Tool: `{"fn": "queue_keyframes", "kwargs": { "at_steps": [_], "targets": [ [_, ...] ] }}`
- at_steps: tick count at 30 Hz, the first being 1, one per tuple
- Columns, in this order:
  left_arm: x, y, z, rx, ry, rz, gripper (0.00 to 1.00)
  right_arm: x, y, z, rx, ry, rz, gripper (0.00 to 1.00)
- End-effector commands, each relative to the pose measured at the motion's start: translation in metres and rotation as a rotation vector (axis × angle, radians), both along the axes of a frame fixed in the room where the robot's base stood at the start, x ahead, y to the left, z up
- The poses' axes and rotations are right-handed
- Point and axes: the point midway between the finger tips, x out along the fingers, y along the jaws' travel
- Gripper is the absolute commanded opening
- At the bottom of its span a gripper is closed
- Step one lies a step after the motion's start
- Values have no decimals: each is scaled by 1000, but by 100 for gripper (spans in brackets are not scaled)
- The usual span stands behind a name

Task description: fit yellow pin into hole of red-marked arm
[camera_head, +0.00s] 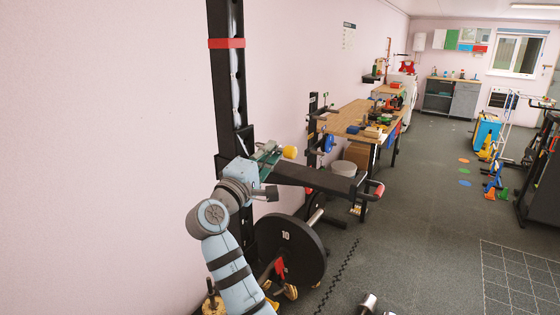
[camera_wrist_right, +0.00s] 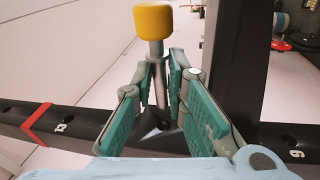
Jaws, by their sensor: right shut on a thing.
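My right gripper (camera_head: 270,151) is at the black rack upright (camera_head: 232,115), above the root of a black arm (camera_head: 318,177) that juts right and has a red end (camera_head: 378,190). In the right wrist view the gripper (camera_wrist_right: 157,88) has its green pads around the steel shaft of the yellow pin (camera_wrist_right: 155,20). The yellow head sticks out past the pads; it also shows in the head view (camera_head: 290,152). The shaft's far end points toward a black part between the fingers. Whether it is in a hole cannot be told. My left gripper is not in view.
A black weight plate (camera_head: 288,250) stands below the arm. A red band (camera_head: 226,43) is high on the upright; in the wrist view a red mark (camera_wrist_right: 38,124) lies near number 13. A cluttered workbench (camera_head: 350,118) is behind.

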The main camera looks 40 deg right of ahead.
Motion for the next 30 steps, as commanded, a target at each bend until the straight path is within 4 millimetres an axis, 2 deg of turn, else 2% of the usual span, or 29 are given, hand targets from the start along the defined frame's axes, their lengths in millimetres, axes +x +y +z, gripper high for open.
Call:
{"fn": "queue_keyframes", "kwargs": {
  "at_steps": [1, 7, 30],
  "targets": [
    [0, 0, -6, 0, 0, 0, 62, 5, 2, -3, -1, 0, 0, 0],
    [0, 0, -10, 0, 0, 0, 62, 17, 5, -1, -1, 0, 1, 0],
    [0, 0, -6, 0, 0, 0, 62, 17, 6, 1, 2, 2, 1, 0]
  ]
}}
